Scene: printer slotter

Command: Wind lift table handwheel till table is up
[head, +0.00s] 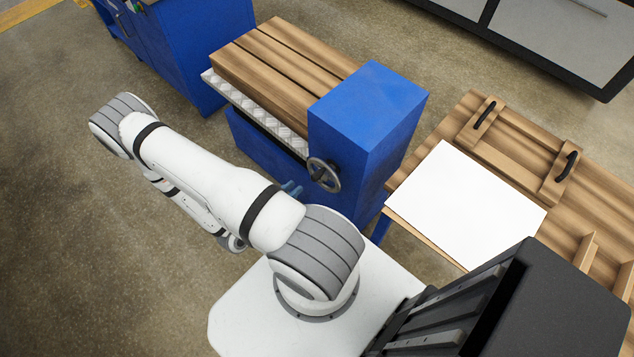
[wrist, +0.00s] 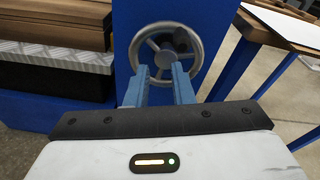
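The handwheel (head: 323,175) is a grey spoked wheel on the front of the lift table's blue housing (head: 365,105). In the wrist view the handwheel (wrist: 141,50) faces me, with a dark knob (wrist: 181,40) at its upper right. The lift table's tread-plate top (head: 250,110) carries brown wooden beams (head: 280,65). My gripper (head: 291,188) is just left of and below the wheel in the head view. In the wrist view my gripper (wrist: 161,70) has two blue fingers apart, empty, in front of the wheel's lower part. Contact with the rim cannot be told.
A wooden workbench (head: 590,200) with a white sheet (head: 466,205) and a black-handled wooden frame (head: 515,150) stands right of the lift table. A blue cabinet (head: 185,40) is behind left. Open floor (head: 60,220) lies to the left.

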